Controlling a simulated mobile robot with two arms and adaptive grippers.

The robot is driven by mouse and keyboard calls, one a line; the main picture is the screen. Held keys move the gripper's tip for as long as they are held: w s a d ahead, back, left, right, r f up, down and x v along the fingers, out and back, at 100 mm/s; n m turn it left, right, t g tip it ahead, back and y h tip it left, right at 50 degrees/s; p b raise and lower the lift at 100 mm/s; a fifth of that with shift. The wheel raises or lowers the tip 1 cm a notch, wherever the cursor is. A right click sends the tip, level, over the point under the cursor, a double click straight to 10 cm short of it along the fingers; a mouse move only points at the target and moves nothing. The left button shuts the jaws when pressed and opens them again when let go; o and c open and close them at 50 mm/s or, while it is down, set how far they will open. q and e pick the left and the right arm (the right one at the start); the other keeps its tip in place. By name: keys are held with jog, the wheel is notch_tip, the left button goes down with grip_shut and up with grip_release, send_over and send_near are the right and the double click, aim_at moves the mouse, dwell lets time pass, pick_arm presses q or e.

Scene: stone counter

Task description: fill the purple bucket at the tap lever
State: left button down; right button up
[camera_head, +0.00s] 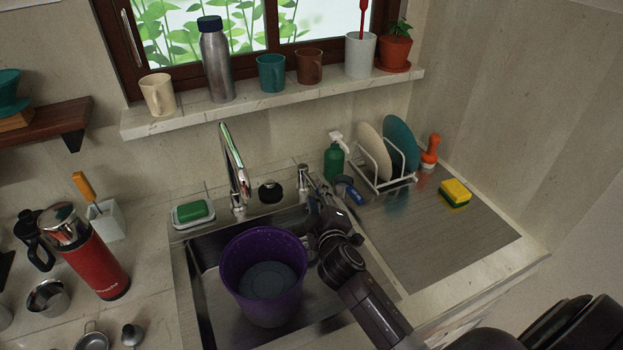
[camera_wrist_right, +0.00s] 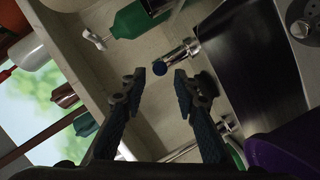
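The purple bucket (camera_head: 235,262) stands upright in the sink below the chrome tap spout (camera_head: 232,160). A greyish disc shows inside it; I cannot tell whether it is water. No stream shows from the spout. The chrome tap lever (camera_head: 303,177) stands right of the spout. In the right wrist view the lever (camera_wrist_right: 182,52), with a blue end, lies just beyond the fingertips, near the gap between them. My right gripper (camera_head: 333,190) is open and empty near the lever; it also shows in the wrist view (camera_wrist_right: 160,78). The bucket's edge (camera_wrist_right: 290,152) shows there too. My left gripper is out of view.
A green spray bottle (camera_head: 334,160) and a dish rack (camera_head: 380,180) with plates stand close behind and right of my right gripper. A black round item (camera_head: 270,191) sits between spout and lever. The steel drainboard (camera_head: 440,235) is mostly clear, with a yellow-green sponge (camera_head: 455,193).

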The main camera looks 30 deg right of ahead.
aim_at(314, 188)
jog(key=x, duration=0.6)
jog(key=shift+w+d+p, duration=0.15)
jog(key=shift+w+p, duration=0.15)
jog(key=shift+p, duration=0.05)
jog(key=shift+f, duration=0.1)
jog(key=shift+c, duration=0.5)
grip_shut()
